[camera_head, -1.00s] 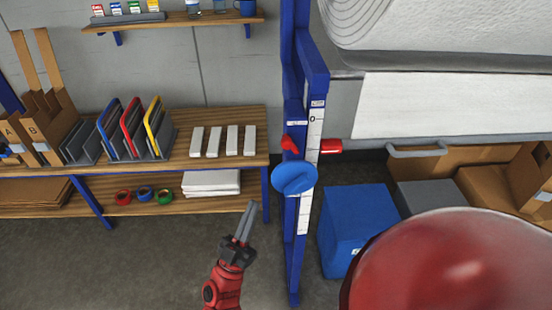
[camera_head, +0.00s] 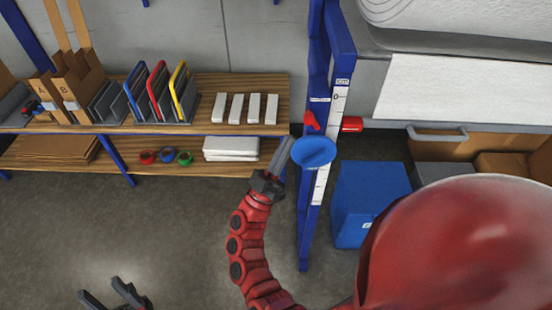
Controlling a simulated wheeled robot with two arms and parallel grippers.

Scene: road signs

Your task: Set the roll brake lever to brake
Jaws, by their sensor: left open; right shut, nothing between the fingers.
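A red lever (camera_head: 311,122) sits on a blue upright post (camera_head: 307,210), just above a round blue disc (camera_head: 314,152). I take this lever to be the brake lever; its label is too small to read. My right gripper (camera_head: 284,152) is shut and empty, pointing up, just left of the blue disc and below the lever. I cannot tell if it touches the disc. My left gripper (camera_head: 100,287) is open and empty at the bottom left, low over the floor area, far from the lever. Most of the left arm is out of view.
A white scale (camera_head: 338,105) runs down the post, with a red block (camera_head: 351,124) beside it. A roll of white material (camera_head: 440,90) is at right. A wooden bench (camera_head: 200,120) stands left. A blue box (camera_head: 368,200) is right of the post. Floor between is clear.

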